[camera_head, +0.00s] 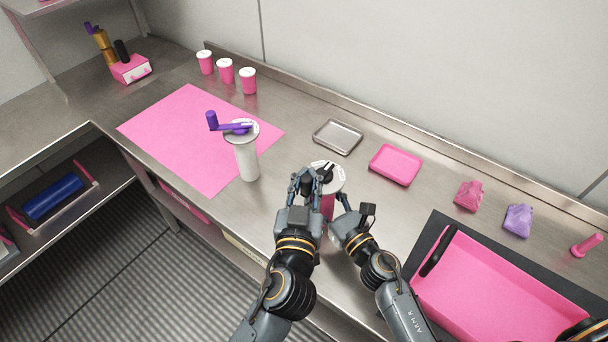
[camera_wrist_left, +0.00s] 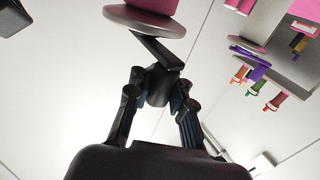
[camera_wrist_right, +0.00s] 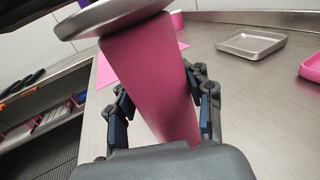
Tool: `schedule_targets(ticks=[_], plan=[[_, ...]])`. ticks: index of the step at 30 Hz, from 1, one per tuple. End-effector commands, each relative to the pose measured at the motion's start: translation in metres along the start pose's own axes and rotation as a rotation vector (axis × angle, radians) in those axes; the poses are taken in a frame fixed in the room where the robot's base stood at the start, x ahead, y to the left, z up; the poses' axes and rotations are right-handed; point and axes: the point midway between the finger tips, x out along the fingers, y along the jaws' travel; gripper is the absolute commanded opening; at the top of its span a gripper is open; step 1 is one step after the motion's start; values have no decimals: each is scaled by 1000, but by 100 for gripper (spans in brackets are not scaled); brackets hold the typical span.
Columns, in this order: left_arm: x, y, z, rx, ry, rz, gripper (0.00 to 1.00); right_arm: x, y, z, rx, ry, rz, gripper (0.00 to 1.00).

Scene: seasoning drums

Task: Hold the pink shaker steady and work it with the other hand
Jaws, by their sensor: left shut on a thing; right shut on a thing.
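The pink shaker (camera_head: 327,206) stands upright on the steel counter, with a pale round lid (camera_head: 332,170) and a black crank on top. My right gripper (camera_head: 340,210) is shut on its pink body, which also shows between the fingers in the right wrist view (camera_wrist_right: 150,80). My left gripper (camera_head: 311,180) is above the lid and shut on the black crank knob (camera_wrist_left: 158,86). In the left wrist view, the crank arm (camera_wrist_left: 158,48) runs from the knob to the lid. The fingers partly hide the shaker in the head view.
A steel tray (camera_head: 338,137) and pink tray (camera_head: 396,165) lie behind. Several pink items line the counter. A large pink bin (camera_head: 490,290) is at right.

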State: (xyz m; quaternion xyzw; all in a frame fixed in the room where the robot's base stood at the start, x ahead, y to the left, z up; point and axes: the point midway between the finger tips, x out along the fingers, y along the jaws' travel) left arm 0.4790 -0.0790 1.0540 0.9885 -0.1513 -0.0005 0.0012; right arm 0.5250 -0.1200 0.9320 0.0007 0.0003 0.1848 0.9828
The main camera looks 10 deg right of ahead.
Motion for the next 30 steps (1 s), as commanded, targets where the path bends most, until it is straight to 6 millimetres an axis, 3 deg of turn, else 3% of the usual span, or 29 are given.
schedule_targets(ticks=[19, 20, 24, 30], plan=[[-2, 1, -4, 7, 7, -58, 0, -1, -6, -3, 0, 6, -15, 6], [-2, 1, -4, 7, 7, -58, 17, -1, -6, -3, 0, 6, -15, 6], [-2, 1, -3, 6, 5, -56, 45, -1, -5, -2, 0, 5, -12, 5], [-2, 2, -2, 5, 2, -54, 45, 0, -3, -2, 0, 4, -7, 5]])
